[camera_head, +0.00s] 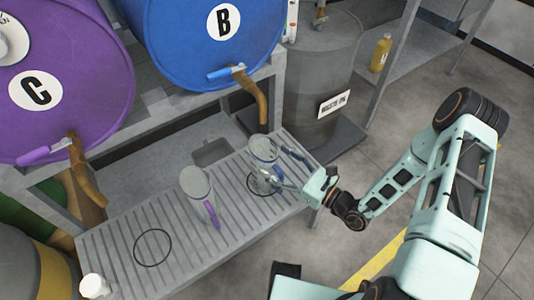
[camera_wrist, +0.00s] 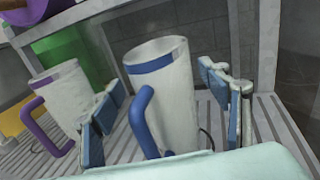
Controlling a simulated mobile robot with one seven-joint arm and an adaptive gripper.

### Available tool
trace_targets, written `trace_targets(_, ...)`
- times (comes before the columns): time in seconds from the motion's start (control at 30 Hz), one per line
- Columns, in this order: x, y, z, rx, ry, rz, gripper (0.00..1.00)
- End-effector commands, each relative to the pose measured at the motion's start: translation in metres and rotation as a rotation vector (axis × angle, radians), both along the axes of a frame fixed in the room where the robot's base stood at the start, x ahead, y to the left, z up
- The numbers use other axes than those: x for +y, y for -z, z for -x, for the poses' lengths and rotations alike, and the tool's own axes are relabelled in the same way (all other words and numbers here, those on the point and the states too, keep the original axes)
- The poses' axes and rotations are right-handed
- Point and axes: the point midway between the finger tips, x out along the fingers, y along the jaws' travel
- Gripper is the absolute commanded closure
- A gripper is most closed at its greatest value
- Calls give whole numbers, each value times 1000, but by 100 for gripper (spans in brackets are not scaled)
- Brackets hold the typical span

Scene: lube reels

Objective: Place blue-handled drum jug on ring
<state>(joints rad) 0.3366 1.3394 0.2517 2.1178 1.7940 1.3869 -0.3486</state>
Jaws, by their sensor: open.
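The blue-handled drum jug (camera_head: 263,149) stands upright on the slatted bench under drum B. A dark ring (camera_head: 250,190) shows on the slats around its base, partly hidden by the jug and fingers. My gripper (camera_head: 276,165) reaches in from the right, with its fingers spread on either side of the jug. In the wrist view, the jug (camera_wrist: 172,100) stands between the open blue-padded fingers (camera_wrist: 160,110), its blue handle towards the camera. A gap shows at the right finger. Contact at the left finger, near the handle, is unclear.
A purple-handled jug (camera_head: 196,186) stands to the left on the bench. A second, empty ring (camera_head: 153,247) lies farther left, near a small white-topped container (camera_head: 95,286). Blue drum B (camera_head: 190,50) and purple drum C (camera_head: 75,120) have spouts overhanging the bench's back.

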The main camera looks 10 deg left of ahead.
Motion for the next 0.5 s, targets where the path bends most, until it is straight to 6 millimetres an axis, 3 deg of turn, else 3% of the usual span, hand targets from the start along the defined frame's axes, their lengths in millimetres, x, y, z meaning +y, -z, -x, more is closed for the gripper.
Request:
trace_targets(0.2, -43, -1, 19, 2, 4, -1, 31)
trace_targets(0.5, -68, 0, 32, 0, 0, -1, 31)
